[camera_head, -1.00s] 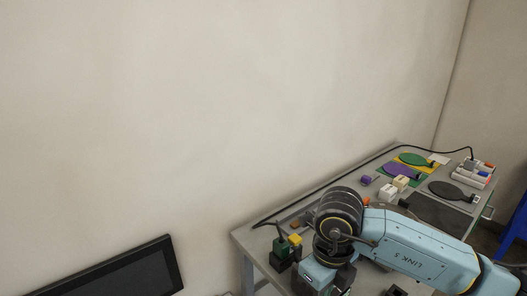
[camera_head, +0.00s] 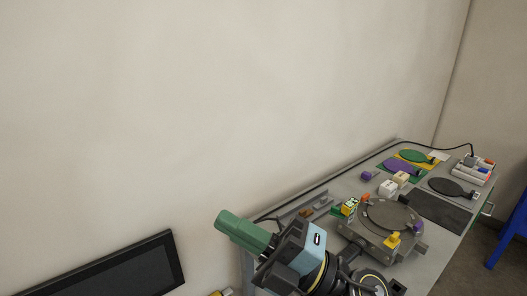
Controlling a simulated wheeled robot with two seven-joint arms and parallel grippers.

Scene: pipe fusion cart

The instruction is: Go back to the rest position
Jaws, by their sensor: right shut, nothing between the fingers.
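My right gripper (camera_head: 243,231) is at the lower middle of the head view, in front of the cart's near left end. It points up and to the left, and its green end stands out against the pale wall. It is shut, with nothing seen held in it. My right wrist and forearm come up from the bottom edge and hide the near left part of the cart (camera_head: 433,243). My left gripper is out of the picture.
A round grey machine (camera_head: 393,218) with yellow and purple knobs stands on the cart. Behind it are white blocks (camera_head: 388,189), green (camera_head: 412,156) and purple (camera_head: 398,167) paddle-like discs, a black disc (camera_head: 446,187) and a white tray (camera_head: 474,172). A dark screen (camera_head: 110,276) is lower left.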

